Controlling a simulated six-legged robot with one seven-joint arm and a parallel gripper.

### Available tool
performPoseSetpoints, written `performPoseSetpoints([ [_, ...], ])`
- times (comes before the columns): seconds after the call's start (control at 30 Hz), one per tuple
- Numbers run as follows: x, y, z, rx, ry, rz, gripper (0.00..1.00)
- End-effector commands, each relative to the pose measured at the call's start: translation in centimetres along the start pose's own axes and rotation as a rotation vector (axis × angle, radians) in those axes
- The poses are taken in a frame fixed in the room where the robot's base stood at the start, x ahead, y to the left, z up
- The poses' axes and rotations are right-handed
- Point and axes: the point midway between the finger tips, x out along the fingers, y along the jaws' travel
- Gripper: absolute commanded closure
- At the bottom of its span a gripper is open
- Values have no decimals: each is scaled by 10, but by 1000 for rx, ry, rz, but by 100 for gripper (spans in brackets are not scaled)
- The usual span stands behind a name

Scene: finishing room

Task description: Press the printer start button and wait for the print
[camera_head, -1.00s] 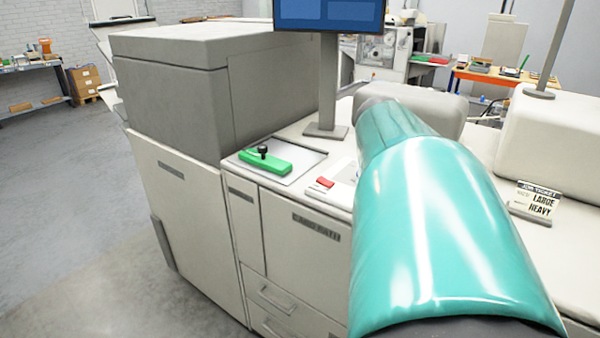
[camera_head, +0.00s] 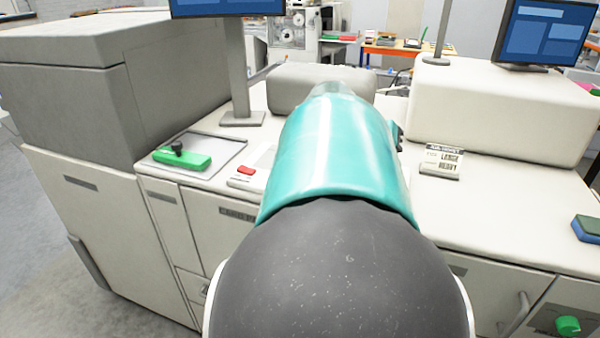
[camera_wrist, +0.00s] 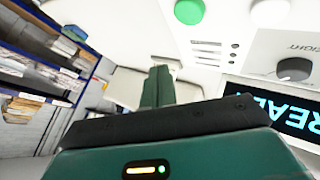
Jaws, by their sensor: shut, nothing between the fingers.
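In the wrist view, a round green button (camera_wrist: 189,11) is on a white panel at the top, beside a round white button (camera_wrist: 270,12). The panel is seen at a tilt, with a dark knob (camera_wrist: 294,69) and a display (camera_wrist: 275,112) with cyan letters that seem to read READY. My gripper (camera_wrist: 158,72) is shut and empty, apart from the green button. In the head view, my arm hides the gripper and this panel. The large pale printer (camera_head: 118,210) fills the left, with a small red button (camera_head: 246,170) on its top.
A green-handled tool (camera_head: 182,160) lies on a flat plate left of my arm. A monitor on a post (camera_head: 237,75) stands behind it.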

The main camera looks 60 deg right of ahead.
Motion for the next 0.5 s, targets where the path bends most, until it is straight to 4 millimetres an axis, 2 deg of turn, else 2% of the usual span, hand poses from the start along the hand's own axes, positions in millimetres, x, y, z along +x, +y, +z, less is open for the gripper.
performPoseSetpoints([
  [0.3,31,-23,21,-3,-2,-1,100],
  [0.5,41,-31,29,-2,0,-1,100],
])
